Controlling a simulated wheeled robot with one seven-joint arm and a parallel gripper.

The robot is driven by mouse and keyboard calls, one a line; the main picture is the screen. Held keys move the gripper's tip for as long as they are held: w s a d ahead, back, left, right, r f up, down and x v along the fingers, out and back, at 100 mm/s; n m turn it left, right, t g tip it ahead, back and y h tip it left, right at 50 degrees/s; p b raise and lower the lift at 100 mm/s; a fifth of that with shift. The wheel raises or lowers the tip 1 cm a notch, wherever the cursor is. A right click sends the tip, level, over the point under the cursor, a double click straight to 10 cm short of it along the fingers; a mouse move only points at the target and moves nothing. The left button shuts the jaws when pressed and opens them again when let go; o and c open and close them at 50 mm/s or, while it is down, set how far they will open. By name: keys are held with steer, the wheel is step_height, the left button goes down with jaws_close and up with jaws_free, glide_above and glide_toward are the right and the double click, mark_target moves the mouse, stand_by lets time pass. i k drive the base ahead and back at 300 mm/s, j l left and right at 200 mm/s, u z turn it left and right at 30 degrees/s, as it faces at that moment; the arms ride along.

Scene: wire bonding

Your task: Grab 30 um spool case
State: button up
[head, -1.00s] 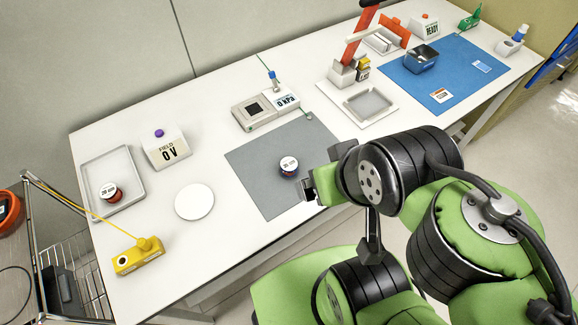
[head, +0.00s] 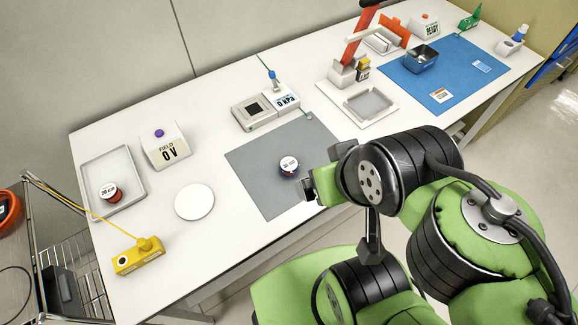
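A similar spool case (head: 109,192) lies in the light grey tray (head: 132,160) at the left. Both labels are too small for me to read the number surely. My gripper (head: 308,188) is just to the right of the case on the mat, low over the mat's right edge. I see it side-on, partly hidden by my wrist, and its finger gap is not clear. The case appears apart from it.
A white disc (head: 194,202), a FIELD 0 V box (head: 166,148) and a yellow device (head: 138,256) with a cable stand at the left. A kPa gauge unit (head: 265,108) is behind the mat. An orange-handled press (head: 350,65) and a blue mat (head: 462,58) are at the right.

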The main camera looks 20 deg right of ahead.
mark_target(288, 165)
steer(key=l+u, duration=0.25)
steer(key=u, duration=0.2)
steer(key=l+u, duration=0.25)
steer(key=u, duration=0.2)
steer(key=l+u, duration=0.2)
steer(key=u, duration=0.25)
steer(key=k+l+u, duration=0.1)
steer(key=u, duration=0.35)
steer(key=k+l+u, duration=0.15)
steer(key=u, duration=0.3)
steer(key=l, duration=0.15)
